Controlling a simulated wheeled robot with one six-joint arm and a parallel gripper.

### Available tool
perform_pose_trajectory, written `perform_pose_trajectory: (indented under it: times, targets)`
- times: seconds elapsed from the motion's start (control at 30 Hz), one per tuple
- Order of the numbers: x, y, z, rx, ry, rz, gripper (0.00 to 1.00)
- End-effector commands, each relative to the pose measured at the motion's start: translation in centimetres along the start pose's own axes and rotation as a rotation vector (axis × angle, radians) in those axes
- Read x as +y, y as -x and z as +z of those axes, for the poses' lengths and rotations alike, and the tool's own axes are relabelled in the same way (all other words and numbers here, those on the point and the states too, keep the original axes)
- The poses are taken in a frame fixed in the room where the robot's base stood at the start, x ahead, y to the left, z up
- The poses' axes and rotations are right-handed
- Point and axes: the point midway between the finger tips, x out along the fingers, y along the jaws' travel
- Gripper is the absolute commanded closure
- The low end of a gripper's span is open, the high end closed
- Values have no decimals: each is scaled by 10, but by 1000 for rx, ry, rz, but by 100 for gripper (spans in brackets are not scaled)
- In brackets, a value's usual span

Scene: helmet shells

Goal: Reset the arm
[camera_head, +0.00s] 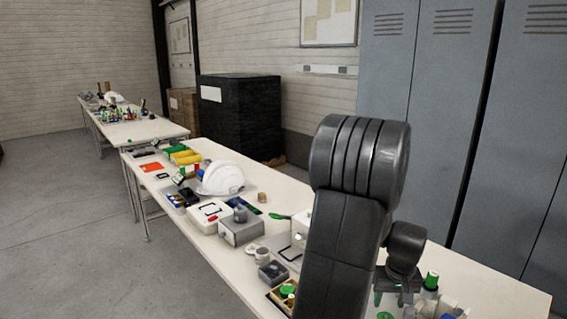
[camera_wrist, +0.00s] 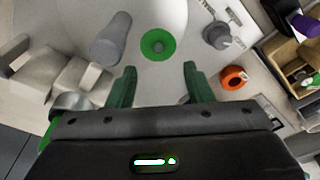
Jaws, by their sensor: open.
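My arm rises in front of the long table in the head view, with a thick dark link across the middle right. My gripper (camera_wrist: 158,85) shows in the wrist view with two green fingers spread apart and nothing between them. In the head view the gripper end is low at the right, close to the table and partly hidden by my arm. Whether the fingers touch anything cannot be told.
The long white table (camera_head: 478,276) is crowded. A white helmet shell (camera_head: 221,178), a grey box (camera_head: 242,229) and a wooden tray (camera_wrist: 297,62) stand on it. An orange ring (camera_wrist: 233,78) lies right of the fingers. Grey lockers (camera_head: 450,110) stand behind. The floor at left is clear.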

Motion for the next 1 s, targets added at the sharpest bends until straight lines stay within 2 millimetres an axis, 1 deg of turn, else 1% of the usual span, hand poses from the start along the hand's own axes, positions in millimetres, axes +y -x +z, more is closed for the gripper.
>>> perform_pose_trajectory:
  times: [0.03,0.2,0.3,0.4,0.53,0.7,1.0]
  targets:
    - [0,-12,3,-6,-1,-2,53]
    - [0,-44,8,-6,0,-2,53]
    - [1,-23,5,6,0,3,53]
    - [2,-10,3,4,0,2,53]
    - [4,2,-1,3,0,1,53]
    - [5,9,-3,0,0,0,53]
    - [5,9,-3,0,0,0,53]
